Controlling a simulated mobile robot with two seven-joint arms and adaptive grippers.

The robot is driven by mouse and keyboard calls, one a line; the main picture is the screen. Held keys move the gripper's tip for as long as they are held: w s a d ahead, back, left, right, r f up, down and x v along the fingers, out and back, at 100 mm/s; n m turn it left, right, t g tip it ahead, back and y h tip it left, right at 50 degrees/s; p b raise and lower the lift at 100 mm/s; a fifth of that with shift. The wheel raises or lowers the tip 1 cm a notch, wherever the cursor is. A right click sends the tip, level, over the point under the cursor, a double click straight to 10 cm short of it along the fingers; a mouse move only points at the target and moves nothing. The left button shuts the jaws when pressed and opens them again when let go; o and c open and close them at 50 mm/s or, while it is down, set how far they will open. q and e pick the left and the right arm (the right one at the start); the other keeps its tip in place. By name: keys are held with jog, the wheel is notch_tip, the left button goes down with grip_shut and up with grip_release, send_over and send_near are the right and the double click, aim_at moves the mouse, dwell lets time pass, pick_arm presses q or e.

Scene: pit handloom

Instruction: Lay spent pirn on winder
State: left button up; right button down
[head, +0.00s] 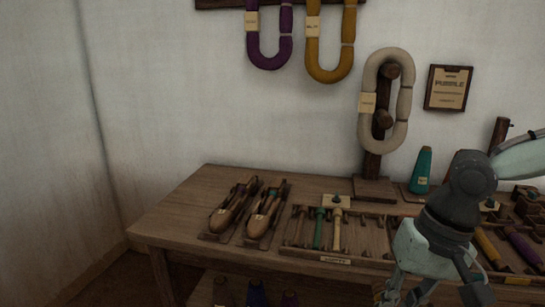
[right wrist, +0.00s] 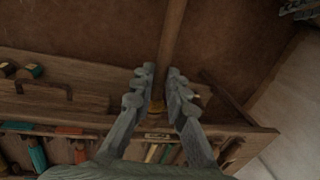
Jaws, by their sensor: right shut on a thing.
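My right gripper (right wrist: 161,72) is shut on a bare brown wooden rod, which looks like the spent pirn (right wrist: 172,40). The rod stands out between the fingers toward the top of the right wrist view, and its lower end is partly hidden by them. In the head view my right gripper is in front of the table's right part, its fingertips near the bottom edge; the pirn cannot be made out there. I cannot pick out the winder with certainty; a dark post (head: 499,134) rises at the right, its base partly hidden by my arm. My left gripper is not in view.
The wooden table (head: 178,204) carries two boat shuttles (head: 232,206), a slotted pirn rack (head: 291,243), a skein (head: 368,80) on a stand and a teal cone (head: 421,170). Yellow and purple pirns (head: 524,248) lie at the right. The table's left end is clear.

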jog(key=shift+n, duration=0.7)
jog(key=w+f, duration=0.1)
jog(key=w, duration=0.1)
jog(key=w+f, duration=0.2)
jog(key=w, duration=0.1)
jog(key=w+d+f, duration=0.1)
jog(key=w+f, duration=0.1)
jog(key=shift+w+d+f, duration=0.1)
jog(key=shift+w+f, duration=0.15)
jog(key=shift+w, duration=0.1)
jog(key=d+r+m, duration=0.3)
jog(key=d+r, duration=0.1)
jog(key=d, duration=1)
jog(key=s+d+f+m, duration=0.2)
jog(key=s+d, duration=0.4)
jog(key=d, duration=0.3)
jog(key=shift+d+f+t, duration=0.2)
jog(key=shift+f+t, duration=0.1)
jog(key=shift+f, duration=0.2)
jog(key=shift+s+f, duration=0.1)
jog(key=shift+s+f, duration=0.15)
jog(key=shift+f, duration=0.15)
jog(key=shift+a, duration=0.1)
jog(key=shift+a+f, duration=0.1)
jog(key=shift+f, duration=0.05)
